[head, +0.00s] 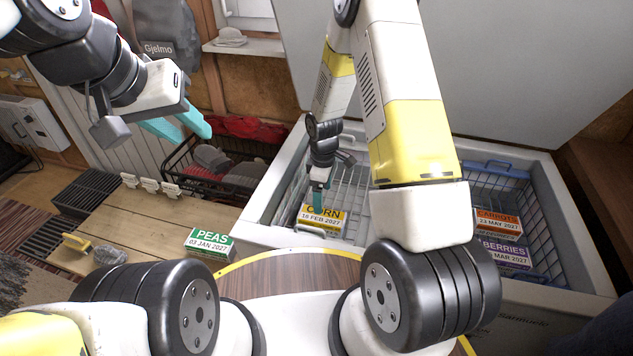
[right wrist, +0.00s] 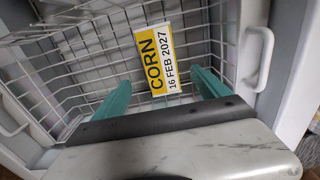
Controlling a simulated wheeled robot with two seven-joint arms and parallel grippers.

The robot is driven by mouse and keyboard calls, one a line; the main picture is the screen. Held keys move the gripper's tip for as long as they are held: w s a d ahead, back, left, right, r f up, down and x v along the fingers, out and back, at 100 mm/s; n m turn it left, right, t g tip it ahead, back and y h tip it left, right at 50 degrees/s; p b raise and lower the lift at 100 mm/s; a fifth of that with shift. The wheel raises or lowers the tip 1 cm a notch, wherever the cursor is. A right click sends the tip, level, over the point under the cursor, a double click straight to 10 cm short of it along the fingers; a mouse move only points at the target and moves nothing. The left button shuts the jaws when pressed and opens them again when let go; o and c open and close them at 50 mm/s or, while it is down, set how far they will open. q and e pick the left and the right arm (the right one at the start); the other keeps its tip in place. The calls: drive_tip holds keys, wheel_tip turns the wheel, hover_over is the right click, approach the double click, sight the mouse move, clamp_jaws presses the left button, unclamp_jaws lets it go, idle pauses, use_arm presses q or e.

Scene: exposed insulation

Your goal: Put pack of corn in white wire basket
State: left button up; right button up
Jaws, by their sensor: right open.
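The pack of corn (head: 322,217), with a yellow and white label, lies inside the white wire basket (head: 352,195) in the chest freezer, near its front side. In the right wrist view the pack (right wrist: 157,60) lies against the basket wires (right wrist: 85,60), just ahead of and between the fingertips. My right gripper (head: 319,190) reaches down into the basket at the pack. Its teal fingers (right wrist: 160,78) are apart with nothing clamped between them. My left gripper (head: 182,128) is open and empty, raised at the upper left, away from the freezer.
A blue wire basket (head: 498,187) at the freezer's right holds carrots (head: 498,222) and a berries pack (head: 505,252). A pack of peas (head: 210,242) sits on the wooden bench (head: 150,222) at left. The freezer's walls and raised lid surround my right arm. A dark crate (head: 225,172) stands behind the bench.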

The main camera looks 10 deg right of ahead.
drive_tip(key=s+d+r+m+t+y, duration=0.1)
drive_tip(key=s+r+m+t, duration=0.15)
drive_tip(key=r, duration=1.05)
drive_tip(key=s+d+r+m+t, duration=0.1)
drive_tip(key=s+d+r+m, duration=0.2)
drive_tip(key=r, duration=1)
drive_tip(key=s+r+m+t+y, duration=0.1)
drive_tip(key=s+r+m+t, duration=0.1)
drive_tip(key=s+r+m, duration=0.5)
drive_tip(key=s+r, duration=0.6)
drive_tip(key=s, duration=0.3)
drive_tip(key=shift+a+t, duration=0.15)
drive_tip(key=shift+t, duration=0.2)
